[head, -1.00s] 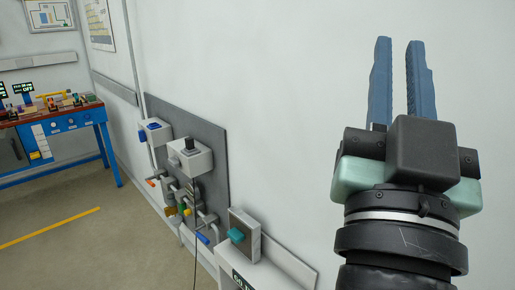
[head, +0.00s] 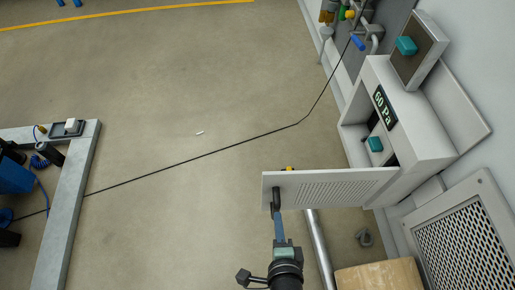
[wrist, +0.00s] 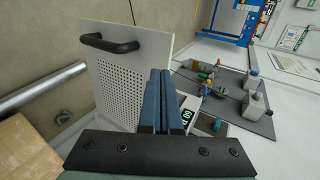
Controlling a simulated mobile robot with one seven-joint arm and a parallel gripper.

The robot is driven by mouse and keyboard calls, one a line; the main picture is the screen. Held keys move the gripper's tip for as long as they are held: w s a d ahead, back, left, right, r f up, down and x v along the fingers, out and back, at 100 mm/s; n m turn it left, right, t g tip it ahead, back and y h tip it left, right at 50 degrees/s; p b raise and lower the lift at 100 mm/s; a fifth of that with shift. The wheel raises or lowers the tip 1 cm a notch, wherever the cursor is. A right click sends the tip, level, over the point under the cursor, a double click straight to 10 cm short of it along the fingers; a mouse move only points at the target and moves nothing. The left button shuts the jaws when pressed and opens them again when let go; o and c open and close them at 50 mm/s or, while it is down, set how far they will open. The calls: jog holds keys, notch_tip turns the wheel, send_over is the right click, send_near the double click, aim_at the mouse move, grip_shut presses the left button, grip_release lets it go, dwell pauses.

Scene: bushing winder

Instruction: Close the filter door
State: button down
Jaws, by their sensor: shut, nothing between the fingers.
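The filter door (head: 335,187) is a white panel with a perforated area. It stands open, swung out to the left from the white filter cabinet (head: 418,120) with the "60 Pa" display. A black bar handle (head: 276,199) sits near its free edge. My gripper (head: 279,215) has blue fingers, shut and empty, and they overlap the handle end of the door in the head view. In the wrist view the fingers (wrist: 160,75) are in front of the door (wrist: 125,85), right of and below the handle (wrist: 110,43), apart from it. I cannot tell whether they touch the panel.
A teal button (head: 375,144) shows in the cabinet opening. A metal pipe (head: 320,250) and a cardboard box (head: 380,276) lie low near the door. A vent grille (head: 470,245) is at right. A black cable (head: 215,152) crosses otherwise mostly clear floor at left.

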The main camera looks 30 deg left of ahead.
jog(key=b, duration=0.3)
send_near(272, 176)
notch_tip(272, 176, down, 3)
jog(key=w, duration=0.1)
jog(key=w+a, duration=0.2)
jog(key=shift+w+f, duration=0.15)
jog(key=shift+w, duration=0.1)
jog(key=shift+w+a, duration=0.4)
jog(key=shift+w, duration=0.25)
